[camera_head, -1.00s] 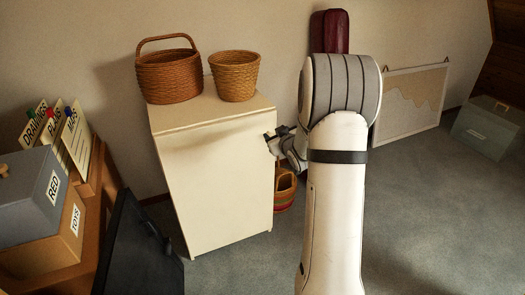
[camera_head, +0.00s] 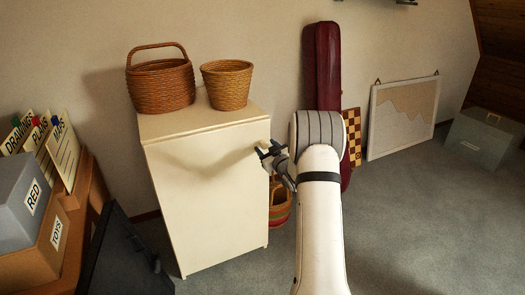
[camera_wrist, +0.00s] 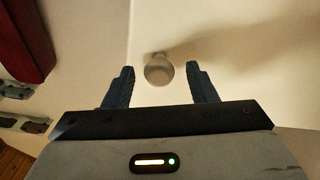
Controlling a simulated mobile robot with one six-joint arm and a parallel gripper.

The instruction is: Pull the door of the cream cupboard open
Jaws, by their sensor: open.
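The cream cupboard (camera_head: 205,195) stands against the back wall, left of my arm, and its door looks shut. In the wrist view a round pale knob (camera_wrist: 159,70) sits on the cream door (camera_wrist: 230,45). My gripper (camera_wrist: 160,84) is open, with one dark finger on each side of the knob and the knob near the level of the fingertips. I cannot tell whether the fingers touch it. In the head view my gripper (camera_head: 264,151) is at the upper right of the cupboard front. The knob is hidden there.
Two wicker baskets, one handled (camera_head: 160,85) and one plain (camera_head: 227,85), stand on the cupboard. A striped basket (camera_head: 280,205) is on the floor at its right. A dark red case (camera_head: 325,70) leans behind my arm. A dark panel (camera_head: 125,255) stands left of the cupboard.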

